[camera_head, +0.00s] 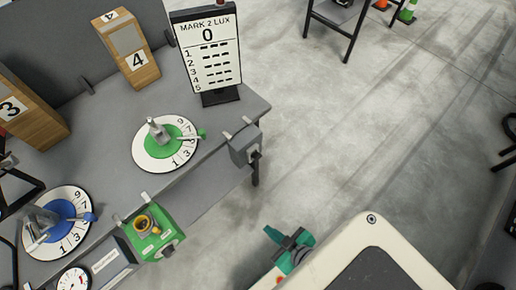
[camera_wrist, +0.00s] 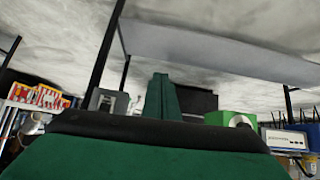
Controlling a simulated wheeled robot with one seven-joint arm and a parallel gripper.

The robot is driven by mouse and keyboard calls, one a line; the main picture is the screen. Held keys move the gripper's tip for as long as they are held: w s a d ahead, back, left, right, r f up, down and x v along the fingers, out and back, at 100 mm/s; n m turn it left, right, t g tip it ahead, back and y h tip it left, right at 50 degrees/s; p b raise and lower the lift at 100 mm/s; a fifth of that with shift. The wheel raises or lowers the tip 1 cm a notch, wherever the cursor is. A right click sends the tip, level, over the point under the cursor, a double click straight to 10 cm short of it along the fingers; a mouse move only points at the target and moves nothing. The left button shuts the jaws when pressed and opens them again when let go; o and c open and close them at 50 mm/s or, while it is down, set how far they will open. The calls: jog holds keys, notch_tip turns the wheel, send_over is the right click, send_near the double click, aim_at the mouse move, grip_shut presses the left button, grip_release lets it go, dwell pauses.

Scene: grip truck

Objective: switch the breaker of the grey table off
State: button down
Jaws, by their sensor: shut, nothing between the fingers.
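The grey table (camera_head: 100,125) fills the left of the head view. A grey breaker box (camera_head: 245,144) is fixed at its front right corner, with a small dark lever or knob on its front; its position is too small to tell. In the wrist view, which looks upside down, a grey box (camera_wrist: 108,101) that appears to be the breaker stands left of my fingers. My gripper (camera_head: 298,238) is green, shut and empty. It is in front of the table, below and right of the breaker in the head view, apart from it.
A green box with a yellow-ringed button (camera_head: 150,229) is on the table's front edge, left of the breaker. Two round dials, a scoreboard (camera_head: 208,55) and numbered wooden blocks stand on the table. Open concrete floor (camera_head: 350,130) lies to the right.

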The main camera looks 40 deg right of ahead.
jog(key=w+d+g, duration=0.2)
jog(key=w+d, duration=0.1)
jog(key=d, duration=0.5)
jog(key=g, duration=0.6)
send_near(257, 155)
jog(key=shift+h, duration=0.3)
jog(key=f, duration=0.5)
jog(key=shift+w+a+f, duration=0.2)
jog(key=shift+w, duration=0.15)
